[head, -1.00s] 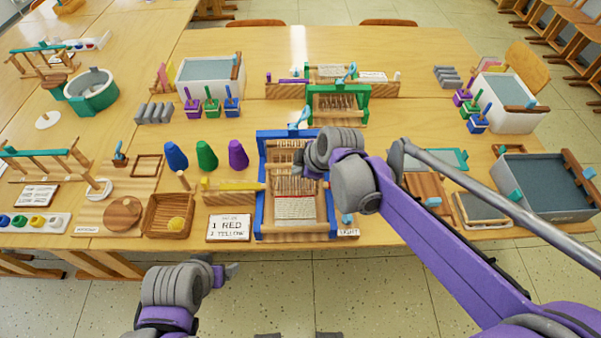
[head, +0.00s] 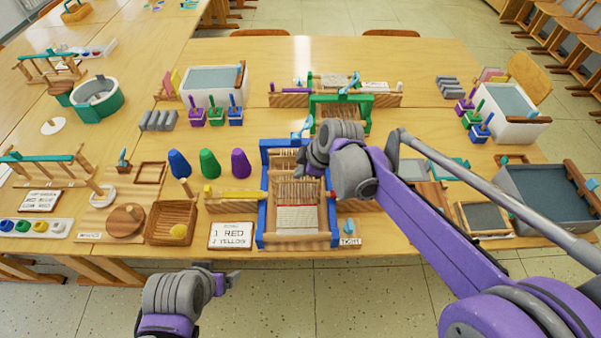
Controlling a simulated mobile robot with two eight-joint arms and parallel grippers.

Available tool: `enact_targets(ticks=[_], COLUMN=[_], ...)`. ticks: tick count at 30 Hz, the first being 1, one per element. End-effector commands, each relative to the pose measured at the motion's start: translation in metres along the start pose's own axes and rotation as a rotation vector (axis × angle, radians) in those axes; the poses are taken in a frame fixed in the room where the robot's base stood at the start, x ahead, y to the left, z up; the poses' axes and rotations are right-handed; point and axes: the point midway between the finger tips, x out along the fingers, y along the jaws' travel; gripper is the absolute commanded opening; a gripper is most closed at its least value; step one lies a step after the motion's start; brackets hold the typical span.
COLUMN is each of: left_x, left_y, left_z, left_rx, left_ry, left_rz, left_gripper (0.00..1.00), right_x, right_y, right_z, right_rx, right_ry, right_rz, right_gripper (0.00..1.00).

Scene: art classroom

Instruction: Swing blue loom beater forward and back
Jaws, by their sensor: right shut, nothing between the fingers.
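The blue loom (head: 264,210) stands near the table's front edge, with a blue frame, pale threads and a red line across the woven part. A light-blue handle (head: 303,125) rises at its far end. I cannot clearly tell the beater from the rest of the frame. My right gripper (head: 303,172) reaches over the loom's far right part, shut with nothing held. Its wrist hides the frame's far right corner, and I cannot tell whether the fingertips touch the loom. My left gripper (head: 232,277) is in front of the table, away from the loom; its jaws are unclear.
A green loom (head: 340,101) stands just behind. Blue, green and purple cones (head: 209,164), a basket (head: 166,240) and a word card (head: 231,236) are on the left. A grey-blue tray (head: 550,190) is on the right.

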Motion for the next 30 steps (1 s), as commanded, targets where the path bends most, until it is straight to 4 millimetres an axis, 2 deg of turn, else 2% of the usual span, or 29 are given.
enact_targets(ticks=[15, 30], left_x=[-0.010, -0.012], left_y=[0.000, 0.000], left_z=[-0.008, -0.009], left_rx=[0.000, 0.000], left_ry=[0.005, 0.006], left_rz=[0.000, 0.000], left_gripper=[0.85, 0.85], right_x=[0.021, 0.034], right_y=[0.045, 0.059], right_z=[0.001, 0.003], right_rx=[0.104, 0.103], right_ry=[-0.046, -0.045], right_rz=[-0.283, -0.281], right_gripper=[0.00, 0.00])
